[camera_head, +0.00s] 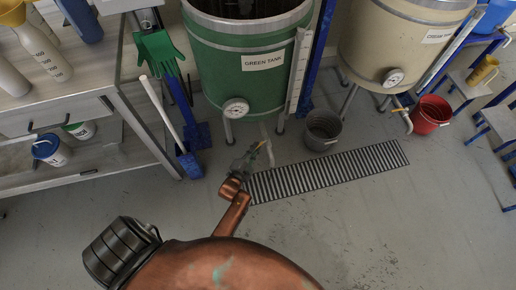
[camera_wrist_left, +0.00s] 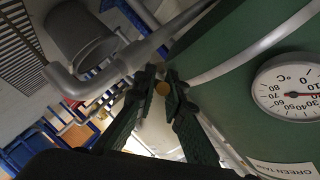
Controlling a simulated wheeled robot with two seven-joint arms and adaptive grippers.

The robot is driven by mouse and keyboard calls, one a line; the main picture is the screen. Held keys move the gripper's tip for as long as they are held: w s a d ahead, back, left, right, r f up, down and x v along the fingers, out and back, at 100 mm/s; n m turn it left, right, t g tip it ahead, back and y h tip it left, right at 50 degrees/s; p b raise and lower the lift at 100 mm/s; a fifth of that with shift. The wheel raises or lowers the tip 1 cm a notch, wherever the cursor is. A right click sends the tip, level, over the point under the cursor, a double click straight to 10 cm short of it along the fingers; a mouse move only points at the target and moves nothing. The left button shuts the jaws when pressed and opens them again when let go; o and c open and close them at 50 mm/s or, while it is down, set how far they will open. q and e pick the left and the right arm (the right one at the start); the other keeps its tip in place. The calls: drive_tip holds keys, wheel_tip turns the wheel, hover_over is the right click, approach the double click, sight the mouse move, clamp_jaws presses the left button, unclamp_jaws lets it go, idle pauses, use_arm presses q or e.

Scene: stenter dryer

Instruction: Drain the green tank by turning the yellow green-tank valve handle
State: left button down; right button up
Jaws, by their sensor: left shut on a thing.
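The green tank (camera_head: 225,65) stands on legs at the back, with a label and a dial gauge (camera_head: 236,108) on its front. Its grey outlet pipe (camera_head: 268,150) comes down near the floor. My left gripper (camera_head: 250,158) is beside this pipe, low in front of the tank. In the left wrist view the fingers (camera_wrist_left: 161,82) are closed on the yellow valve handle (camera_wrist_left: 162,89), whose rounded end shows between them. The rest of the handle is mostly hidden by the fingers. The outlet pipe (camera_wrist_left: 150,48) and green tank (camera_wrist_left: 230,65) show close behind. My right gripper is not in view.
A grey bucket (camera_head: 323,131) stands right of the outlet pipe, by a floor grate (camera_head: 330,172). A cream tank (camera_head: 390,45) and red bucket (camera_head: 430,115) are at the right. A workbench (camera_head: 75,105) is at the left. The front floor is clear.

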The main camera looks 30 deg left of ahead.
use_arm(q)
drive_tip(key=shift+d, duration=0.15)
drive_tip(key=c, duration=2)
unclamp_jaws()
wheel_tip(320, 180, up, 10)
drive_tip(key=shift+c, duration=0.2)
